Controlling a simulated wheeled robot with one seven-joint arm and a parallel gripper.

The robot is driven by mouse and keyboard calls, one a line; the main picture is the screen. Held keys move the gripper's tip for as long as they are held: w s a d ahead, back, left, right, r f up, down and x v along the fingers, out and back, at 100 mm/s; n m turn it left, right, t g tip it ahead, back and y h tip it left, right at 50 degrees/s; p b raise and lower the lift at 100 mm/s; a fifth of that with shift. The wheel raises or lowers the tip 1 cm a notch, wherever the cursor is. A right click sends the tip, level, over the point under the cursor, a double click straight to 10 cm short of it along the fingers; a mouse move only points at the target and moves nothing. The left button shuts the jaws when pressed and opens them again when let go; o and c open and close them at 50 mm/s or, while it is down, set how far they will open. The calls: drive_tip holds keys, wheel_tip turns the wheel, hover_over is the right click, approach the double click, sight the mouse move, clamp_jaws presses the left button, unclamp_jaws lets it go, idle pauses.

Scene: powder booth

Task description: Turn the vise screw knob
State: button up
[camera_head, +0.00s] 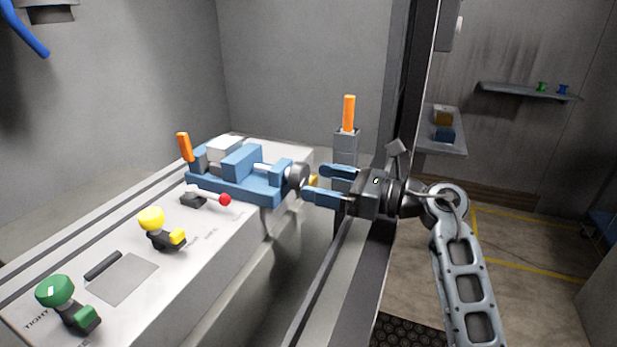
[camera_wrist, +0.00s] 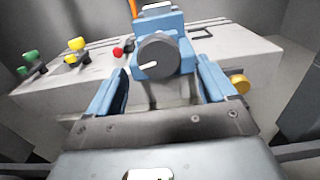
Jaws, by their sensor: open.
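A blue vise (camera_head: 240,177) sits on the light grey bench, with its dark round screw knob (camera_head: 296,176) at the right end. In the wrist view the knob (camera_wrist: 159,54) faces the camera and carries a white mark pointing to the lower left. My gripper (camera_head: 318,183) comes from the right, level, with its two blue fingers open and pointing at the knob. In the wrist view the fingers (camera_wrist: 162,84) stand to the left and right below the knob, with an empty gap between them. They appear apart from the knob.
The bench (camera_head: 215,260) carries a red-tipped lever (camera_head: 225,200), a yellow knob (camera_head: 151,219) and a green knob (camera_head: 55,291). An orange handle (camera_head: 348,113) stands upright behind my gripper. A yellow round knob (camera_wrist: 239,84) is on the bench's front, right of the fingers.

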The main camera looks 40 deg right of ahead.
sight(305, 179)
drive_tip(key=shift+x, duration=1.75)
drive_tip(key=c, duration=1.1)
